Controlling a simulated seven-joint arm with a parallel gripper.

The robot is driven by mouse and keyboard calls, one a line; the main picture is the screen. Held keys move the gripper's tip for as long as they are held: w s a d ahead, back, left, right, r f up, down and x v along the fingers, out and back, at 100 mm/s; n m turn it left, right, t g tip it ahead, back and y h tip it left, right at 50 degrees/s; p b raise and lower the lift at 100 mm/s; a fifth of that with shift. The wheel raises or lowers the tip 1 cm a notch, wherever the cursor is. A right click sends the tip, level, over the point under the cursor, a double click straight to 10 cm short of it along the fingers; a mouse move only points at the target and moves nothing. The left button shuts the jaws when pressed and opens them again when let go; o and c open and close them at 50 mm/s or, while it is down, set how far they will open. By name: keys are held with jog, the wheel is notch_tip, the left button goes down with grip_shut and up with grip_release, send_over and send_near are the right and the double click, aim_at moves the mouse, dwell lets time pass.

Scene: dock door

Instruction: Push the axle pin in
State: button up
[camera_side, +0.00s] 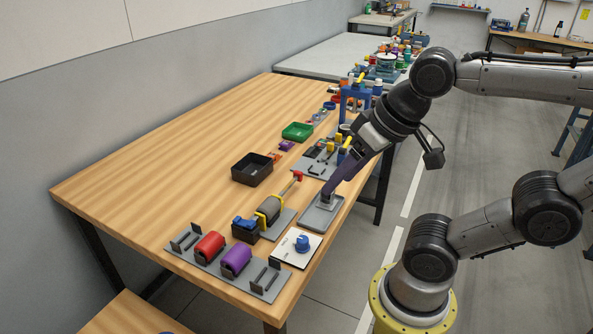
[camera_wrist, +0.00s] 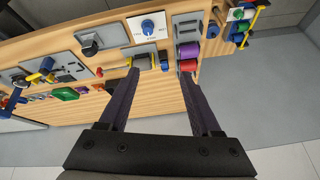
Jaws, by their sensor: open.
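A grey cylinder (camera_side: 269,209) with yellow supports lies on a grey base near the front of the wooden bench. A thin rod with a red end (camera_side: 297,176) sticks out of its far side; this looks like the axle pin. In the wrist view the red end (camera_wrist: 99,72) is small, left of the fingers, and the left finger partly covers the cylinder. My gripper (camera_side: 328,196) is open and empty, pointing down over a grey plate (camera_side: 313,221) with a dark block, right of the rod. Its two dark fingers (camera_wrist: 160,74) are wide apart in the wrist view.
A red roller (camera_side: 209,246) and a purple roller (camera_side: 236,261) sit on a bracketed plate at the near end. A white panel with a blue knob (camera_side: 302,243) is beside them. The bench's left side is clear.

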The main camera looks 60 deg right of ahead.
jog(key=w+d+r+m+g, duration=0.1)
jog(key=w+d+r+m, duration=0.2)
jog(key=w+r+m, duration=0.4)
jog(key=m+g, duration=0.5)
jog(key=m, duration=0.3)
send_over(298, 171)
notch_tip(298, 171, down, 13)
notch_tip(298, 171, down, 13)
jog(key=shift+r, duration=0.1)
grip_shut()
